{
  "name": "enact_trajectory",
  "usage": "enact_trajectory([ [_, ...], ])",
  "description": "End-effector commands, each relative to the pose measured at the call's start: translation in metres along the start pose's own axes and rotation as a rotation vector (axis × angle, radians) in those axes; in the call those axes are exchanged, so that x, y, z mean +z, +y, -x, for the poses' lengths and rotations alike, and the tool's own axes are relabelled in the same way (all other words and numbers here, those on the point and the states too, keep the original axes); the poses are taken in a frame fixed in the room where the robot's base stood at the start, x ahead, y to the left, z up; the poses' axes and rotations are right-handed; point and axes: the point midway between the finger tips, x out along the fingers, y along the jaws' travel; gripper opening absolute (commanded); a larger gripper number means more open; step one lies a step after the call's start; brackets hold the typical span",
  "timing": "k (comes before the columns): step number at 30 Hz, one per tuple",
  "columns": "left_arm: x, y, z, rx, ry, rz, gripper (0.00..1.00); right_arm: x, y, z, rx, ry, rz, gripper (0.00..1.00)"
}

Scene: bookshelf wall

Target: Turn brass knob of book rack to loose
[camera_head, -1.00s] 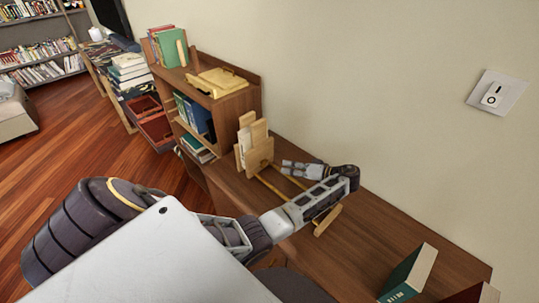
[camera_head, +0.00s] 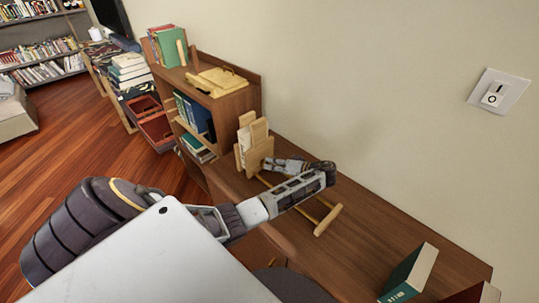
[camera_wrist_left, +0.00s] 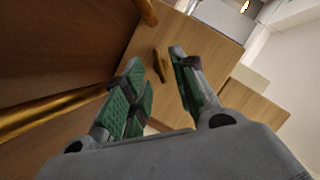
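The wooden book rack (camera_head: 328,220) stands on the brown desk against the wall, with two rails and an upright end panel. The left wrist view shows its light wood panel (camera_wrist_left: 205,42) ahead, with a small brass knob (camera_wrist_left: 159,66) on it. My left gripper (camera_head: 272,163) is close to the end panel in the head view. In the left wrist view its green-padded fingers (camera_wrist_left: 156,72) are apart, with the knob showing in the gap beyond the tips. No contact with the knob is visible. My arm hides part of the rack. My right gripper is not in view.
Pale books (camera_head: 246,135) stand at the rack's far end, next to a small shelf unit (camera_head: 228,110). A green book (camera_head: 408,274) stands at the desk's near right. The desk between is bare.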

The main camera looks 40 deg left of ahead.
Motion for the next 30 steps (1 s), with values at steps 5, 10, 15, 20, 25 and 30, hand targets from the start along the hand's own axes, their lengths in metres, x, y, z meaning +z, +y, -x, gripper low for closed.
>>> enact_trajectory([
  [5, 0.0, 0.0, -0.011, -0.002, 0.001, 0.0, 0.28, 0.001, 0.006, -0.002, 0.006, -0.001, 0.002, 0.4],
  [10, 0.0, 0.0, -0.016, -0.001, 0.0, -0.001, 0.28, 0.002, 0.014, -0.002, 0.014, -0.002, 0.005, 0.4],
  [15, 0.0, 0.0, -0.017, -0.001, 0.0, -0.001, 0.28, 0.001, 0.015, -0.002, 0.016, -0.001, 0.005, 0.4],
  [20, 0.0, 0.0, -0.017, -0.001, 0.0, -0.001, 0.28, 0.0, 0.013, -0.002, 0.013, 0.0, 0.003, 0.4],
  [25, 0.0, 0.0, -0.017, -0.001, 0.0, -0.001, 0.07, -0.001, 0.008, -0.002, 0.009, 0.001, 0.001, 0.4],
  [30, 0.0, 0.0, -0.017, -0.001, 0.0, -0.001, 0.0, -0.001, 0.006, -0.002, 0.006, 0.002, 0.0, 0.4],
])
